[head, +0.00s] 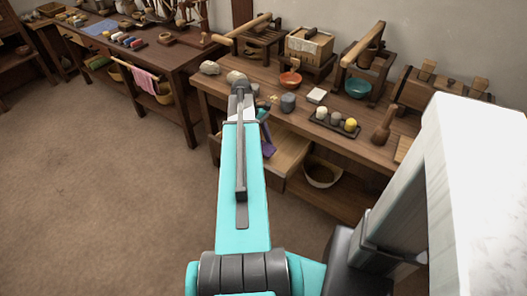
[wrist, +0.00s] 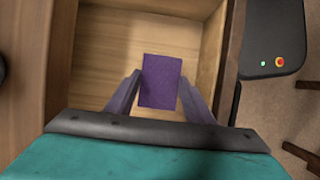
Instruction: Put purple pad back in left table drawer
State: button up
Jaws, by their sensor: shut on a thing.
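The purple pad (wrist: 162,82) is held between the two fingers of my gripper (wrist: 161,88), which is shut on it. In the wrist view it is above the inside of an open wooden drawer (wrist: 205,10). I cannot tell whether the pad touches the drawer floor. In the head view the drawer (head: 292,152) is pulled out under the left end of the table (head: 240,92). A bit of the purple pad (head: 267,149) shows beside my arm there. My arm hides most of the gripper and part of the drawer.
On the table stand stones (head: 210,68), an orange bowl (head: 290,80), a teal bowl (head: 358,87) and a tray of jars (head: 335,124). A basket (head: 322,172) is on the shelf below, right of the drawer. The floor (head: 90,190) at left is clear.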

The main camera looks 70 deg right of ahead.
aim_at(263, 151)
jog(key=shift+f, duration=1.85)
jog(key=shift+f, duration=0.1)
jog(key=o, duration=0.9)
jog(key=shift+v, duration=6.1)
